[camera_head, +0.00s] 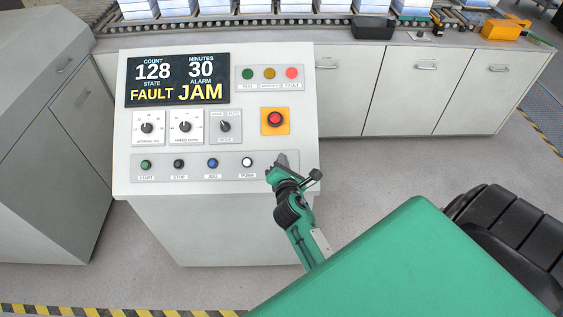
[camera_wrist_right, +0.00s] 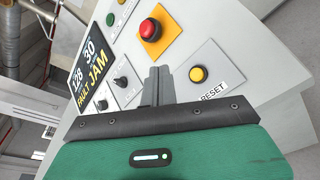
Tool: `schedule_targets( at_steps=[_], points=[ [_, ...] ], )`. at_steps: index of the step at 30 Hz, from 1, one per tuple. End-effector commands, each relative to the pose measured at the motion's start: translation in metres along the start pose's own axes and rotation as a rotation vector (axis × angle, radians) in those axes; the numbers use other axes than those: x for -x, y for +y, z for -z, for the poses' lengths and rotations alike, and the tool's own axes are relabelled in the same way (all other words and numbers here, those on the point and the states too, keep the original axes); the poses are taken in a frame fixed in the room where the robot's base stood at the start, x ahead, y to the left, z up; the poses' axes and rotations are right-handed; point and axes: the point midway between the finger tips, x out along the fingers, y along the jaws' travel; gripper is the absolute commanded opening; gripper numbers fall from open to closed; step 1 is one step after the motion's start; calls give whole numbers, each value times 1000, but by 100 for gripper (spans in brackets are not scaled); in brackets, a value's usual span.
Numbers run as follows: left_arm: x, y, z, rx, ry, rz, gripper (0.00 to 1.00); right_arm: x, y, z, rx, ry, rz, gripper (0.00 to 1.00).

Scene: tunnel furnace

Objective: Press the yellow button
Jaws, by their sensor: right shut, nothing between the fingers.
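The yellow button (camera_wrist_right: 198,74) shows in the right wrist view, on a grey plate labelled RESET, right of my fingertips. In the head view I cannot make it out; my right gripper covers the right end of the lower button row. My right gripper (camera_head: 280,160) is shut and empty at that end of the control panel (camera_head: 220,187). Its closed fingers show in the wrist view (camera_wrist_right: 158,82), pointing to the panel between the mode knob and the yellow button. Whether they touch the panel I cannot tell. My left gripper is not in view.
A red emergency button (camera_head: 275,119) on a yellow-orange plate sits above the gripper. Green, black, blue and white (camera_head: 247,162) buttons line the row to its left. The display (camera_head: 177,80) reads FAULT JAM. A conveyor (camera_head: 230,22) runs behind; floor right of the console is clear.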

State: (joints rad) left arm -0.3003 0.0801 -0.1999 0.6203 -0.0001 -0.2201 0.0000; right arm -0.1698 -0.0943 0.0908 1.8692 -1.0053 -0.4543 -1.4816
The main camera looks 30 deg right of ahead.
Motion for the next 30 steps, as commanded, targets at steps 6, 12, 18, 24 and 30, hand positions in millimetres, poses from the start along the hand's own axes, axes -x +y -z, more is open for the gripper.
schedule_targets(
  at_steps=[6, 12, 18, 24, 30],
  points=[
    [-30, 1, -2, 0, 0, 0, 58, -21, -19, 20, -2, 0, 0, 0],
    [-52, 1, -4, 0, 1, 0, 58, -40, -32, 33, -1, -1, 0, 0],
    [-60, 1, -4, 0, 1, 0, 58, -53, -40, 40, 0, 0, 0, 0],
    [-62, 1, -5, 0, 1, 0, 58, -57, -42, 42, -2, 0, 0, 0],
    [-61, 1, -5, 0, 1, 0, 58, -57, -41, 42, -2, 0, 0, 0]
  ],
)
